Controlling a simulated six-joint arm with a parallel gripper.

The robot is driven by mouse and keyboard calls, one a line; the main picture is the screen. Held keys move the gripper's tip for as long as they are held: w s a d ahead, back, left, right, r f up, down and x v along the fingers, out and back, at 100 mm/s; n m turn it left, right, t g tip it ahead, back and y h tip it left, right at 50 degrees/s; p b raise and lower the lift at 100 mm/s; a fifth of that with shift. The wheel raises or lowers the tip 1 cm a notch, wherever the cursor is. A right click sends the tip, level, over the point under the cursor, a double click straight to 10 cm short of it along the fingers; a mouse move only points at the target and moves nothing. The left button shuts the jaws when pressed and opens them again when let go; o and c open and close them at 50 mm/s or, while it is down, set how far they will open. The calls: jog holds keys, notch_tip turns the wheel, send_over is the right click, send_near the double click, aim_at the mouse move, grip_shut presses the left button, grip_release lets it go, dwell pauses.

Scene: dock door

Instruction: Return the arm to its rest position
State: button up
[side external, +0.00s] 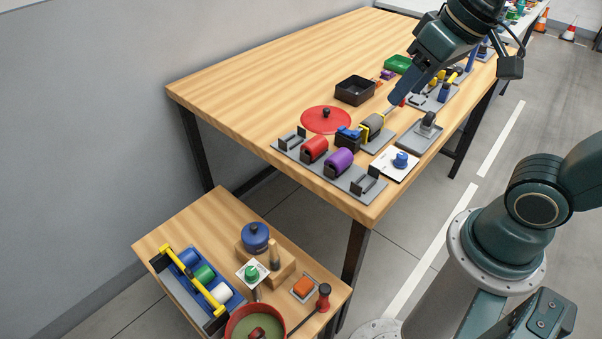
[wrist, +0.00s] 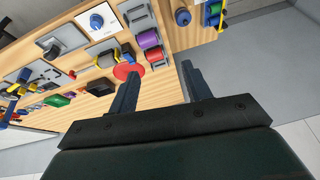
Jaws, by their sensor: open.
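My gripper (side external: 396,102) hangs above the far right part of the large wooden table (side external: 240,85), below my arm at the top right of the side view. In the wrist view my gripper (wrist: 160,78) shows two dark fingers spread wide apart, with nothing held between them. The table edge and grey floor show beyond the fingers. In the side view the fingers overlap, and their height above the table is hard to judge.
A black tray (side external: 355,91), red disc (side external: 326,120), red cylinder (side external: 314,149), purple cylinder (side external: 338,161) and blue knob (side external: 401,160) are on the large table. A lower table (side external: 208,216) holds a blue crate and a pot. The large table's left part is clear.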

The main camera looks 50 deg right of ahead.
jog(key=shift+n+t+h, duration=0.3)
jog(key=shift+n+t, duration=0.1)
jog(key=shift+n, duration=0.1)
jog(key=shift+s+d+f, duration=0.1)
jog(key=shift+s+d, duration=0.2)
jog(key=shift+s, duration=0.5)
jog(key=shift+s+d+f, duration=0.1)
jog(key=shift+s+d, duration=0.2)
jog(key=shift+s, duration=0.55)
jog(key=shift+s+d+f, duration=0.1)
jog(key=shift+s+d, duration=0.2)
jog(key=shift+s, duration=0.5)
